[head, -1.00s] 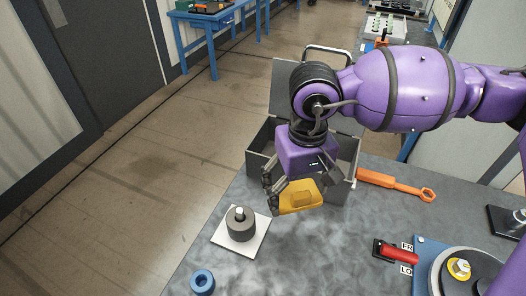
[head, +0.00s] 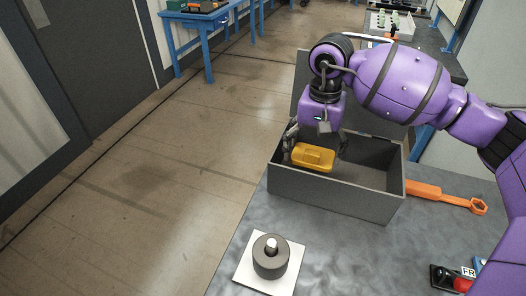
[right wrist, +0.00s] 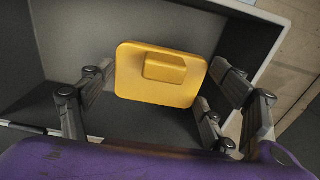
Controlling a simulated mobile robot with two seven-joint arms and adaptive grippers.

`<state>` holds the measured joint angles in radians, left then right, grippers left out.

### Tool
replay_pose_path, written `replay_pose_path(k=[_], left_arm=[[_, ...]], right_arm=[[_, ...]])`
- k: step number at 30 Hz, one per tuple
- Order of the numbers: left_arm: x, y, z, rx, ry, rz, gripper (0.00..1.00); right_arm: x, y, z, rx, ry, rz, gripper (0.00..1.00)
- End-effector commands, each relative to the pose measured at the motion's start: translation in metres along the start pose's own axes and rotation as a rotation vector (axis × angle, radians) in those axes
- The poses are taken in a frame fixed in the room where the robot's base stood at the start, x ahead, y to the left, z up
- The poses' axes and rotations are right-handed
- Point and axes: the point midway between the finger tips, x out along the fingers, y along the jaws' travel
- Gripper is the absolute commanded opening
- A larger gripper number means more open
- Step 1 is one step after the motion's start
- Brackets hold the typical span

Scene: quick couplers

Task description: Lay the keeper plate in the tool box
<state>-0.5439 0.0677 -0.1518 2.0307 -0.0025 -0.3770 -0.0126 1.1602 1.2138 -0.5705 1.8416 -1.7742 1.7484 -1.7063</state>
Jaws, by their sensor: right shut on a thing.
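The keeper plate (head: 313,156) is a yellow plate with a raised block on it. It also shows in the right wrist view (right wrist: 162,92), between the fingers. My right gripper (head: 314,148) is shut on it and holds it over the left part of the tool box. The tool box (head: 328,196) is a grey open box with its lid raised at the back, at the far edge of the table. In the right wrist view the box's dark inside (right wrist: 75,40) lies behind the plate. I cannot tell whether the plate touches the floor of the box. My left gripper is not in view.
An orange wrench (head: 445,196) lies right of the box. A dark grey cylinder (head: 270,262) with a metal pin stands on a white plate in front. A red-handled part (head: 462,285) is at the lower right. The table between is clear.

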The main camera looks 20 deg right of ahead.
Motion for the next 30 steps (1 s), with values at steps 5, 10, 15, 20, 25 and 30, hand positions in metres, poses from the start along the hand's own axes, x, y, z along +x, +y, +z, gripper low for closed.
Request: replay_pose_path(k=[5, 10, 15, 20, 25, 30], left_arm=[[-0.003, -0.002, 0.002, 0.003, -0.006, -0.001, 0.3], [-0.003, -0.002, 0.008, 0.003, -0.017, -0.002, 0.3], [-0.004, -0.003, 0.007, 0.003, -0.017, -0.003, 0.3], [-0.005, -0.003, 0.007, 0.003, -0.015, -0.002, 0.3], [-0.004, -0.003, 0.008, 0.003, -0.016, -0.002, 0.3], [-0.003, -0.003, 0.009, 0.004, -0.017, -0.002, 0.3]], right_arm=[[0.018, 0.0, 0.0, 0.001, 0.0, -0.001, 0.34], [0.034, 0.001, 0.001, 0.0, -0.002, 0.002, 0.34], [0.054, 0.0, 0.001, -0.002, -0.001, 0.0, 0.34], [0.056, 0.0, 0.0, -0.002, 0.002, -0.001, 0.34], [0.059, 0.0, 0.0, -0.002, 0.001, 0.0, 0.34], [0.061, 0.001, 0.001, -0.002, -0.001, 0.001, 0.89]])
